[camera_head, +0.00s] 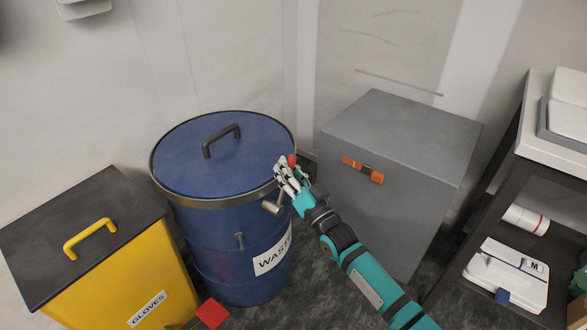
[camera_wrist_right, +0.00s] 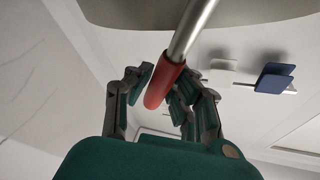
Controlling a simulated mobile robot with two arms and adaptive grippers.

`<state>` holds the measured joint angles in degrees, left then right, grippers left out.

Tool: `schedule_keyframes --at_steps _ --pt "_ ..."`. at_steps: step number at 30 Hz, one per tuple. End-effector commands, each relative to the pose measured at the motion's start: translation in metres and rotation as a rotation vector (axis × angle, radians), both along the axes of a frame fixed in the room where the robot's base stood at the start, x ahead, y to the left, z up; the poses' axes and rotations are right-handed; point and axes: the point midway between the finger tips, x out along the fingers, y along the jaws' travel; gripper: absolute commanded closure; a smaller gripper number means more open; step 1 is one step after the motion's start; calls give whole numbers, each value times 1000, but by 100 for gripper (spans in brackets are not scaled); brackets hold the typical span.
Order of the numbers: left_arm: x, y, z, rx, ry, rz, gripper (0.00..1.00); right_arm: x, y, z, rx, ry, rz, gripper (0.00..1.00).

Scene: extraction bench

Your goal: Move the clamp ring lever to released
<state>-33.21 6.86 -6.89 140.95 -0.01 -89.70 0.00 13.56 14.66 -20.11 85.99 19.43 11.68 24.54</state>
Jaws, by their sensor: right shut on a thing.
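The blue waste drum (camera_head: 235,262) stands left of centre in the head view, with its lid (camera_head: 190,155) on. A metal clamp ring (camera_head: 204,203) runs around the lid's edge. The lever's red grip (camera_head: 292,159) shows just above my right gripper (camera_head: 287,174), at the drum's right rim. In the right wrist view, the red grip (camera_wrist_right: 165,84) on a metal rod (camera_wrist_right: 192,30) lies between the fingers of my right gripper (camera_wrist_right: 158,88), which is shut on it. The fingers hide part of the lever in the head view.
A yellow gloves bin (camera_head: 120,275) stands left of the drum, with a red piece (camera_head: 212,313) low between them. A grey cabinet (camera_head: 385,210) with an orange latch (camera_head: 363,170) is close on the right. Shelving (camera_head: 560,150) stands at the far right.

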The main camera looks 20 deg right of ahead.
Motion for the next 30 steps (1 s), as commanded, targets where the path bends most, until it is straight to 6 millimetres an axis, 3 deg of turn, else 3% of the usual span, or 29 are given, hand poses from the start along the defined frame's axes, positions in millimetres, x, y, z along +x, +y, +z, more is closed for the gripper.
schedule_keyframes --at_steps 9,28,29,30 --pt "1 0 -3 0 0 0 60 -11 15 7 -113 -95 4 100" --pt "1 -1 -1 -1 -1 0 60 -15 19 6 -152 -119 5 100" --pt "1 -1 -1 -1 -2 0 60 -15 19 6 -152 -119 5 79" --pt "1 -1 -1 -1 -2 0 60 -15 19 6 -152 -119 5 74"
